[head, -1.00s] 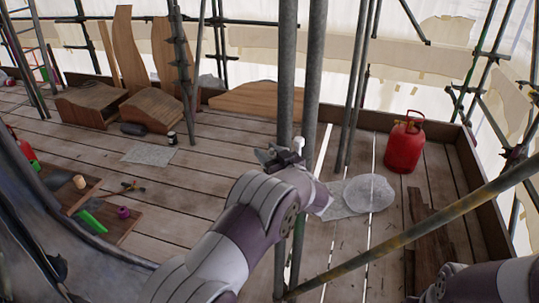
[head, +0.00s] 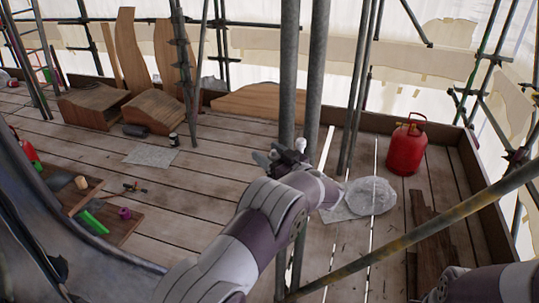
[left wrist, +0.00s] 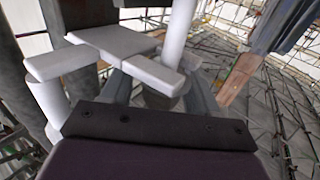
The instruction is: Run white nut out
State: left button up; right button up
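My left gripper (head: 276,160) is at the upright grey poles in the middle of the head view, with its arm coming up from below. A small white piece (head: 301,144) shows at its tip; it is probably the white nut, but too small to be sure. In the left wrist view, white blocky parts stand beyond my dark gripper mount: a flat plate (left wrist: 112,40), a short bar (left wrist: 153,75) and an upright white cylinder (left wrist: 181,38). I cannot tell which is the nut, nor whether the fingers close on it. Only part of my right arm shows, at lower right.
Grey upright poles (head: 314,75) stand close to the left gripper. A diagonal pole (head: 420,232) crosses at lower right. A red gas bottle (head: 406,150), a pale sack (head: 370,195) and wooden pieces (head: 152,108) stand on the plank deck. A curved grey surface fills the lower left.

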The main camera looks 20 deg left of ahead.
pick_arm(q)
jog(key=shift+d, duration=0.1)
jog(key=shift+s+d+f+b, duration=0.15)
jog(key=shift+s+d+b, duration=0.1)
jog(key=shift+d+b, duration=0.05)
jog(key=b+v, duration=0.3)
jog(key=v, duration=0.8)
jog(key=shift+s+d, duration=0.25)
jog(key=shift+d, duration=0.05)
